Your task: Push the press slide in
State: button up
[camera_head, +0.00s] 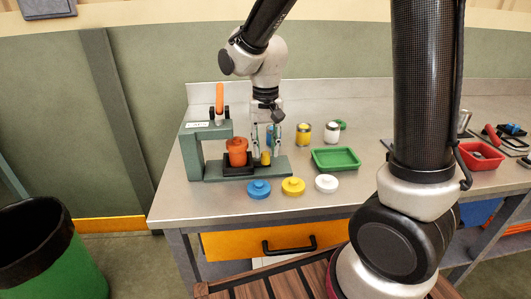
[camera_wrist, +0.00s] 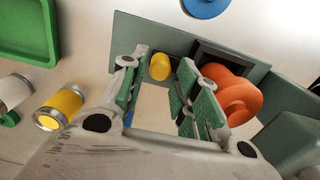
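The green press (camera_head: 190,157) stands at the left of the bench, with an orange lever handle on top. An orange lidded pot (camera_head: 237,152) sits in the black press slide (camera_head: 238,170) on the press's base; both also show in the wrist view, the pot (camera_wrist: 232,97) partly behind a finger. A yellow knob (camera_head: 265,158) is at the slide's right side. My gripper (camera_head: 266,148) points down over it. In the wrist view my gripper (camera_wrist: 158,66) is open, with the yellow knob (camera_wrist: 160,67) between the fingertips and visible gaps on both sides.
Blue (camera_head: 259,188), yellow (camera_head: 293,186) and white (camera_head: 326,183) lids lie along the front. A green tray (camera_head: 335,158) is to the right. Yellow (camera_head: 304,133) and white (camera_head: 332,132) cans stand behind; something blue is partly hidden behind my gripper.

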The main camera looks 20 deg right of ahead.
notch_tip(320, 180, up, 9)
dwell(0.3)
jog(key=shift+c, duration=1)
jog(key=d, duration=0.2)
jog(key=d+m, duration=0.1)
jog(key=d, duration=0.1)
jog(key=w+d+m, duration=0.1)
jog(key=d, duration=0.1)
jog(key=shift+d+f, duration=0.2)
jog(key=shift+f, duration=0.2)
grip_shut()
jog(key=d+f+m+y, duration=0.2)
jog(key=d+m, duration=0.3)
jog(key=m, duration=0.1)
jog(key=a+f+m, duration=0.2)
jog(key=f+m, duration=0.1)
jog(key=w+a+f+m+y, duration=0.1)
jog(key=a+f+m, duration=0.1)
jog(key=f+m, duration=0.1)
jog(key=a+f+m+y, duration=0.1)
jog(key=a+f+m, duration=0.1)
jog(key=f+m, duration=0.1)
jog(key=shift+w+a+f+m+t, duration=0.15)
jog(key=shift+w+a+m+t, duration=0.25)
jog(key=shift+m, duration=0.1)
jog(key=a, duration=0.3)
jog(key=shift+w+f, duration=0.1)
jog(key=shift+w, duration=0.25)
jog(key=shift+a, duration=0.45)
